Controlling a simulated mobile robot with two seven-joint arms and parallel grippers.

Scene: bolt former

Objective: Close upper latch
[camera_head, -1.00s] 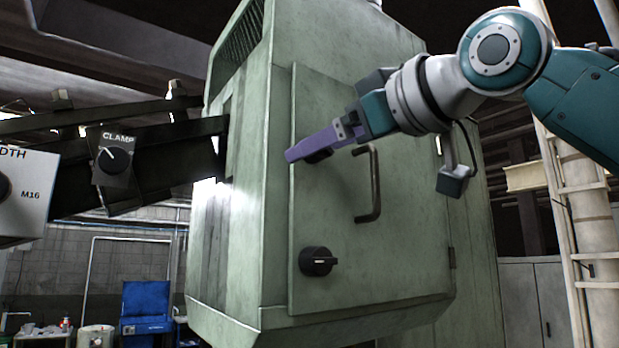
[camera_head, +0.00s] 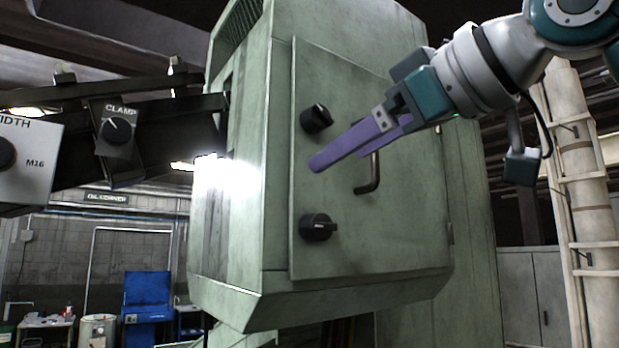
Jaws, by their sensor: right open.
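The upper latch (camera_head: 316,118) is a black round knob near the upper left edge of the green cabinet door (camera_head: 345,250). It is in full view, with its grip bar tilted. A matching lower latch (camera_head: 318,227) sits below it, with its grip bar about level. The door lies flat against the cabinet front. My right gripper (camera_head: 314,166), with purple fingers, is open and empty. In the picture its tips lie below and near the upper latch, between the two latches, apart from both. Its fingers cover the upper part of the door handle (camera_head: 372,180). My left gripper is out of view.
The green machine cabinet (camera_head: 228,215) fills the middle. Dark rails with a CLAMP knob box (camera_head: 117,130) reach in from the left. A white WIDTH panel (camera_head: 30,165) is at the far left. A blue bin (camera_head: 147,295) stands behind on the floor.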

